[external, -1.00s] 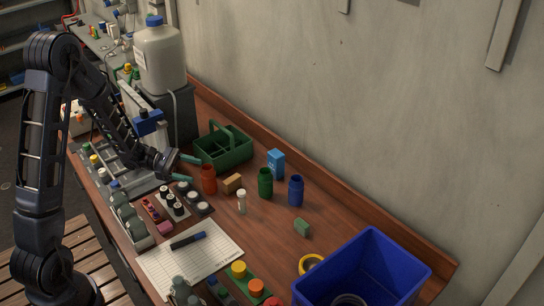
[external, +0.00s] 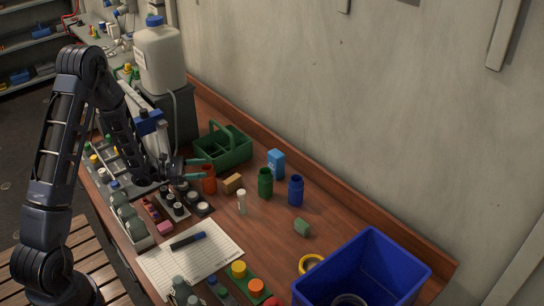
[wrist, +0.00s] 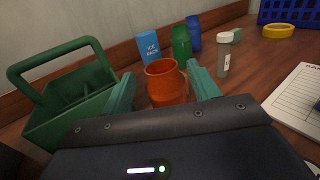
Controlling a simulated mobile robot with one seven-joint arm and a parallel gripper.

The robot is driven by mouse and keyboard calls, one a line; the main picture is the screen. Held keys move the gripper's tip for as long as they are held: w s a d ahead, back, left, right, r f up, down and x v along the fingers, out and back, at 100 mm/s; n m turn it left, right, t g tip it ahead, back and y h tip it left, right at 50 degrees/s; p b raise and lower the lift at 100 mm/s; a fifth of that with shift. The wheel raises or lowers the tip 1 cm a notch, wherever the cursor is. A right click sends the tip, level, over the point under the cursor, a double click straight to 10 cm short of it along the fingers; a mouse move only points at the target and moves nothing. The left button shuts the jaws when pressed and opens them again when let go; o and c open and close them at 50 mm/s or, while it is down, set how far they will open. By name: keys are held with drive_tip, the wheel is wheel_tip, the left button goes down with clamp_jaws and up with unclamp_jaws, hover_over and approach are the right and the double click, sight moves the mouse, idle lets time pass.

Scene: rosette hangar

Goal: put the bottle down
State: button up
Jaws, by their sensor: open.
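An open-topped orange bottle (external: 208,183) stands upright on the wooden bench, right of the green carrier. My gripper (external: 194,169) is open just left of it at bench level. In the wrist view the orange bottle (wrist: 163,86) stands between my two teal fingers (wrist: 160,80), with a finger on either side. Its lower part is hidden behind my gripper body. I cannot tell whether either finger touches it. A green bottle (external: 265,184) and a blue bottle (external: 296,191) stand upright farther right, clear of my gripper.
The green carrier (external: 241,157) is close behind my gripper. A tan block (external: 233,184), a white-capped vial (external: 241,203) and an ice pack box (external: 276,162) stand nearby. Several black jars sit in front. A blue bin (external: 410,280) is at the right; bench around the green block (external: 302,228) is clear.

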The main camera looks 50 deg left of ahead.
sight(213, 169)
drive_tip(key=shift+f+x, duration=0.1)
drive_tip(key=shift+x, duration=1.35)
drive_tip(key=shift+f+x, duration=0.15)
drive_tip(key=shift+x, duration=1.25)
drive_tip(key=shift+s+d, duration=0.1)
clamp_jaws()
